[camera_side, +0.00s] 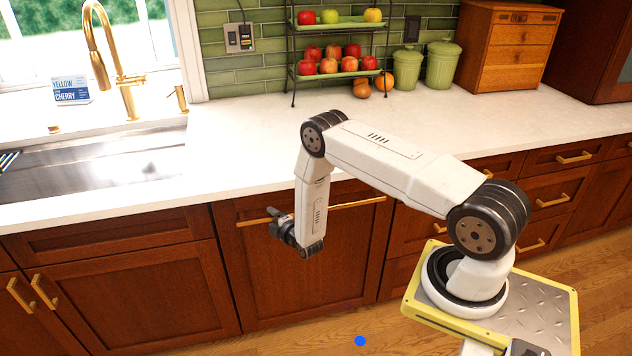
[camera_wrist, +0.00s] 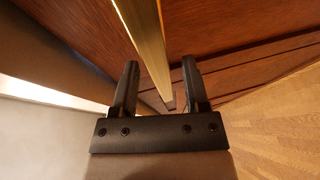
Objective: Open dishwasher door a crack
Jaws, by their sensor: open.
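The dishwasher door is a reddish-brown wood panel (camera_side: 345,262) under the counter in the side view. It looks flush with the cabinet fronts. A long brass bar handle (camera_side: 358,203) runs across its top. My gripper (camera_side: 274,220) is at the left part of this handle, in front of the door. In the wrist view the black fingers of my gripper (camera_wrist: 159,66) are apart, and the brass handle (camera_wrist: 147,35) runs between them. A gap shows on each side of the bar. I cannot tell whether either finger touches it.
A white countertop (camera_side: 240,150) overhangs the door. A sink (camera_side: 90,165) with a brass faucet (camera_side: 128,85) is at left. A cabinet (camera_side: 130,290) and drawers (camera_side: 555,195) flank the door.

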